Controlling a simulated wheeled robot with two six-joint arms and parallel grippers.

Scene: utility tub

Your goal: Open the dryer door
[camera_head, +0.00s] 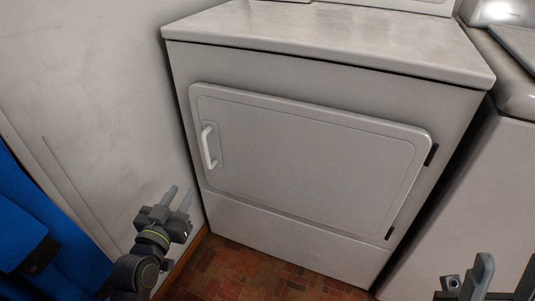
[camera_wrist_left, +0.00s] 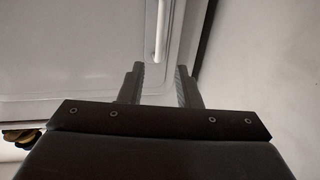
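The dryer door (camera_head: 305,160) is a white panel on the front of the dryer and looks shut. Its white handle (camera_head: 208,147) is an upright bar at the door's left side; dark hinges show at the right side. My left gripper (camera_head: 179,193) is open and empty, below and left of the handle, apart from it. In the left wrist view the handle (camera_wrist_left: 162,30) shows beyond the two spread fingers (camera_wrist_left: 158,75), and the door (camera_wrist_left: 85,45) fills the upper left. My right gripper (camera_head: 505,275) is at the lower right corner, partly cut off, its fingers apart with nothing between them.
A pale wall (camera_head: 95,90) stands close along the left, near my left gripper. A blue item (camera_head: 40,240) is at the lower left. Another white appliance (camera_head: 500,160) stands at the right. The red-brown tiled floor (camera_head: 250,270) before the dryer is clear where visible.

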